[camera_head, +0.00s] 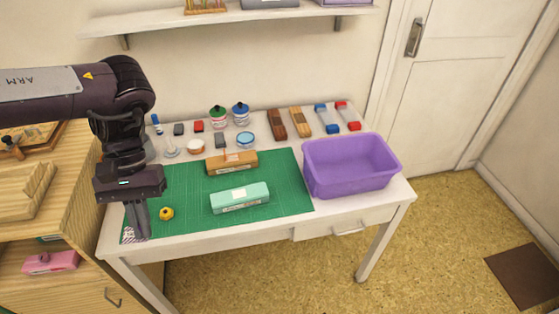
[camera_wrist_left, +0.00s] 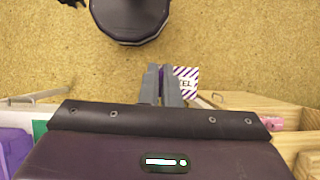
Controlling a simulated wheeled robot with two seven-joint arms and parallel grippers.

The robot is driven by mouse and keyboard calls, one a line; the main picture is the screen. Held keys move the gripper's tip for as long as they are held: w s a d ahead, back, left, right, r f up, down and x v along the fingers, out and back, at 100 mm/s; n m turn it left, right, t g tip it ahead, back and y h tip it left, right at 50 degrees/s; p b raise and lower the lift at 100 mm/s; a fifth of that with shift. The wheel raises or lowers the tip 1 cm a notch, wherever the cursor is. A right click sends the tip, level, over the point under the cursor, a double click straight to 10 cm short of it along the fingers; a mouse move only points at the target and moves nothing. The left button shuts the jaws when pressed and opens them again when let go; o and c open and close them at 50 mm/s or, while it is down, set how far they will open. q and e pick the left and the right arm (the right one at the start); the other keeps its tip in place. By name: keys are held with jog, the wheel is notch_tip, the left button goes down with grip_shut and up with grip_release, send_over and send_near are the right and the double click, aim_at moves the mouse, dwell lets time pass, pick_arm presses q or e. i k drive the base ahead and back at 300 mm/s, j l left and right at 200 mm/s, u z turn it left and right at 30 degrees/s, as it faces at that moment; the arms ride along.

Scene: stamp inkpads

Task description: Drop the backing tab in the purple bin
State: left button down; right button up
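The backing tab (camera_wrist_left: 186,80) is a small white piece with purple stripes and partly hidden lettering. In the head view the tab (camera_head: 127,236) shows at the fingertips, over the front left corner of the desk. My left gripper (camera_head: 138,234) points down there, left of the purple bin and well apart from it. In the wrist view the left gripper's fingers (camera_wrist_left: 163,82) are close together with the tab between them, sticking out to the right. The purple bin (camera_head: 350,182) stands open at the desk's right end. My right gripper is not in view.
A green mat (camera_head: 290,185) bears a mint case (camera_head: 239,197), a brown case (camera_head: 231,162) and a small yellow item (camera_head: 166,213). Jars, pads and stamps line the desk's back. A shelf (camera_head: 230,17) hangs above. A wooden cabinet (camera_head: 25,230) stands left.

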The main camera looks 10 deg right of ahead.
aim_at(339, 176)
jog(key=i+l+z, duration=0.15)
jog(key=z, duration=0.2)
jog(key=i+l+z, duration=0.1)
jog(key=i+z, duration=0.25)
jog(key=i+l+z, duration=0.1)
jog(key=z, duration=0.25)
jog(key=i+j, duration=0.05)
